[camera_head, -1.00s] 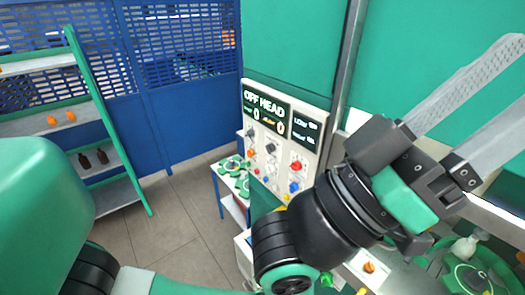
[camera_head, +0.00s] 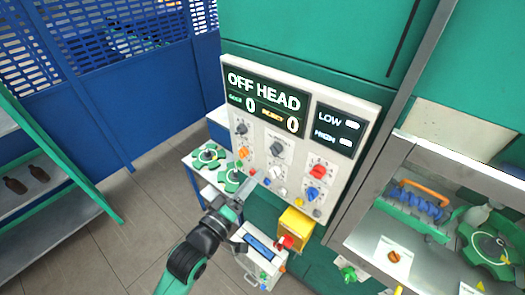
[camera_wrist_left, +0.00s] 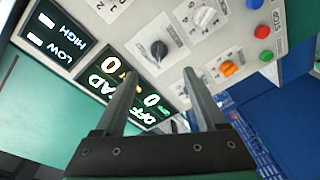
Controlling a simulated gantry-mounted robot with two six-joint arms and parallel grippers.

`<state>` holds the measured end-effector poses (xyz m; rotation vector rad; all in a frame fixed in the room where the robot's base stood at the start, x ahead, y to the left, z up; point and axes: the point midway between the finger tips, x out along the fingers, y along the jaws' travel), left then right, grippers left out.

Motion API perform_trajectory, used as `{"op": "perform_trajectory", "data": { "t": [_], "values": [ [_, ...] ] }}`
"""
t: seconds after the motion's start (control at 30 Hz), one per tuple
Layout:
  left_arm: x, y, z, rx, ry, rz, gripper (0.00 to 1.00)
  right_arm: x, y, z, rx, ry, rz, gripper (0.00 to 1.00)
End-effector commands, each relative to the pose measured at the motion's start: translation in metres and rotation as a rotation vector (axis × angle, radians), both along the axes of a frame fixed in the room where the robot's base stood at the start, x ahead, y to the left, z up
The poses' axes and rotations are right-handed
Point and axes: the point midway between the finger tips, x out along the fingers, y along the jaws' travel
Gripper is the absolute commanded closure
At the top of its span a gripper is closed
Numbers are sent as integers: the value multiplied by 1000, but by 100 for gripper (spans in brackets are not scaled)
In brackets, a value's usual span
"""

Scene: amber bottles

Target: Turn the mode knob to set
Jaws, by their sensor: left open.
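The control panel (camera_head: 300,104) is a pale box with a dark display reading "OFF HEAD" and two zeros. A black knob (camera_head: 277,148) sits at its middle above a white knob (camera_head: 277,171). In the left wrist view, a black knob (camera_wrist_left: 158,49) is ahead of the fingers and a white knob (camera_wrist_left: 204,16) is beside it. The small labels are unreadable, so I cannot tell which is the mode knob. My left gripper (camera_head: 247,184) is open and empty at the panel's lower edge, touching no knob that I can see. My right gripper is out of view.
The panel also carries a red knob (camera_head: 318,171), a blue knob (camera_head: 313,193) and an orange knob (camera_wrist_left: 229,68). A yellow box (camera_head: 296,227) juts out below. A table with green parts (camera_head: 209,155) stands at left, and a glazed machine bay at right.

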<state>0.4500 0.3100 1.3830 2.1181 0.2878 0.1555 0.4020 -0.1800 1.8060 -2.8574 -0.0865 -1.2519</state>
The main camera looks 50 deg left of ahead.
Motion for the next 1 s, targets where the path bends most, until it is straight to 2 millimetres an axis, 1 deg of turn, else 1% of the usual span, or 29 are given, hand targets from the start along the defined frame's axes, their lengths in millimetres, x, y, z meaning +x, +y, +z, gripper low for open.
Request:
{"op": "perform_trajectory", "data": {
  "t": [0.07,0.17,0.27,0.4,0.5,0.6,0.77,0.97,1.0],
  "values": [
    [5,1,1,0,-1,-1,27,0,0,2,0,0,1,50],
    [18,5,2,0,-1,-1,27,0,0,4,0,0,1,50],
    [39,10,3,1,-2,0,27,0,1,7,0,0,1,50],
    [71,19,3,0,-1,-1,27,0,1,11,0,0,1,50],
    [89,24,3,0,-2,-1,27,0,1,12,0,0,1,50],
    [102,27,2,2,-2,-2,27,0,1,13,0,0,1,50],
    [112,30,2,2,-2,-2,27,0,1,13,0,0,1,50],
    [112,30,1,2,-2,-2,27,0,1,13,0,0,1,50],
    [112,30,1,2,-2,-2,29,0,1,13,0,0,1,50]
  ]
}}
